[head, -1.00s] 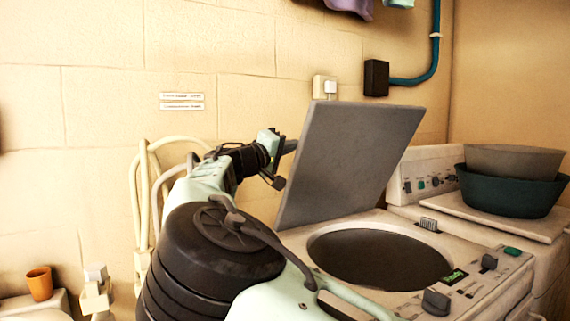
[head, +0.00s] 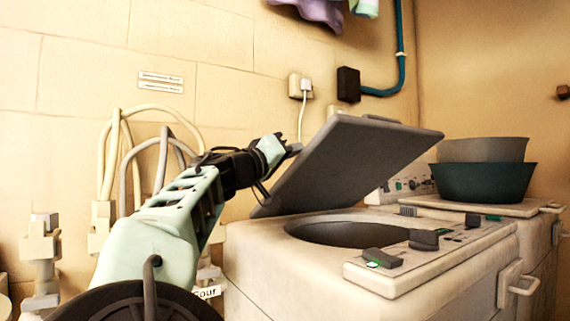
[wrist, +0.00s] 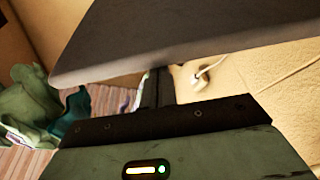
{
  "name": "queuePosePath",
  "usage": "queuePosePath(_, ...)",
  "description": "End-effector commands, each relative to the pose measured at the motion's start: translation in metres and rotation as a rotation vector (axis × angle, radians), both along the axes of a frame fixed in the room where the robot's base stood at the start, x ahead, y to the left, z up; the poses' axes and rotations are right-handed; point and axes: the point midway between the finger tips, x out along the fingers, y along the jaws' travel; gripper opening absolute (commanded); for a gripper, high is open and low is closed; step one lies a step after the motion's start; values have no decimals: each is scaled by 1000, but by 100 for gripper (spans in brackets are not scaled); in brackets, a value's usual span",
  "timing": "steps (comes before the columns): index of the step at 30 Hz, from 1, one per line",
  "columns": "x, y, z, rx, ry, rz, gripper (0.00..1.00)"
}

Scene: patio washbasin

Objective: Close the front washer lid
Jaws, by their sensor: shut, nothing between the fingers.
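The front washer (head: 285,262) stands at the centre right of the head view, with its round drum opening (head: 350,232) uncovered. Its grey lid (head: 350,165) is partly open, tilted over the opening and hinged on the far side. My gripper (head: 294,150) is shut and empty at the lid's upper left edge. In the wrist view the lid (wrist: 180,40) crosses the top and the shut fingers (wrist: 158,88) point toward its edge. I cannot tell if they touch.
Two stacked basins (head: 485,181) sit on a second washer behind, to the right. Pale hoses (head: 125,165) and taps stand at the wall on the left. A wall socket with a plug (head: 300,87) is above the lid. Green cloth (wrist: 30,100) shows in the wrist view.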

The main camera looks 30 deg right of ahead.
Motion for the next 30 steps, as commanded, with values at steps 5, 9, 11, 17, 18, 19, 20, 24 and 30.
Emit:
queuePosePath(5,-14,-2,-30,9,-79,-1,0)
queuePosePath(9,-22,-3,-41,17,-129,-1,0)
queuePosePath(11,-25,-3,-45,19,-147,0,0)
queuePosePath(17,-31,-4,-54,26,-189,-1,0)
queuePosePath(18,-31,-4,-55,27,-194,0,0)
queuePosePath(19,-32,-4,-55,28,-198,0,0)
queuePosePath(20,-32,-4,-56,28,-200,0,0)
queuePosePath(24,-33,-5,-56,28,-207,-1,0)
queuePosePath(30,-33,-4,-56,29,-208,-1,0)
